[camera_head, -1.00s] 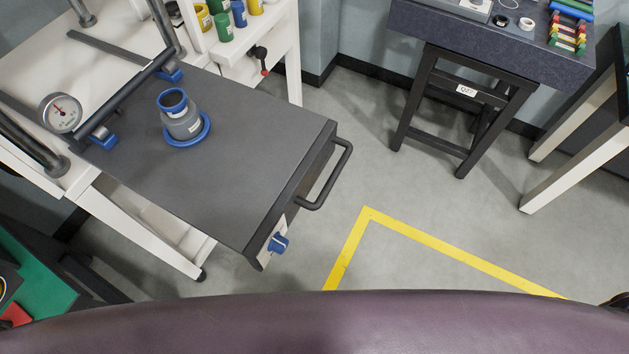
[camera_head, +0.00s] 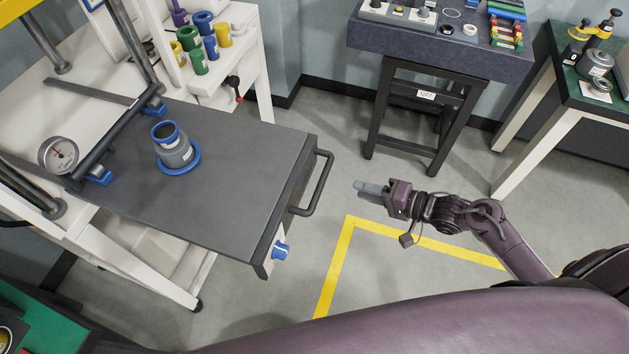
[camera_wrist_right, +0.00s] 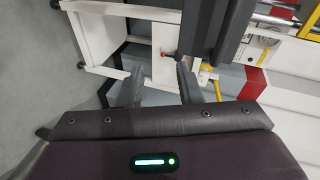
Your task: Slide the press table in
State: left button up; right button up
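The press table (camera_head: 225,205) is a dark grey slab that stands pulled out from the white press frame, toward the lower right. Its dark bar handle (camera_head: 322,182) is on the right-hand front edge, with a blue knob (camera_head: 280,251) below. A grey cup with blue rims (camera_head: 175,150) stands upright on the slab. My right gripper (camera_head: 358,187) is to the right of the handle, apart from it, pointing left. In the right wrist view its two fingers (camera_wrist_right: 158,72) are apart with nothing held between them. My left gripper is not in view.
A pressure gauge (camera_head: 58,155) is on the press at left. Coloured cups (camera_head: 203,45) stand on the white side shelf. A dark-topped stand (camera_head: 440,60) is at the back, a green-topped bench (camera_head: 590,95) at right. Yellow tape (camera_head: 335,265) marks the open floor.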

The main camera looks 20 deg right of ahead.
aim_at(323, 178)
jog(key=s+a+r+g+y, duration=0.2)
jog(key=a+r, duration=0.2)
jog(key=r, duration=0.4)
jog(key=shift+t, duration=0.3)
jog(key=shift+p+x, duration=0.6)
jog(key=shift+x, duration=3.4)
jog(key=shift+f, duration=0.2)
grip_shut()
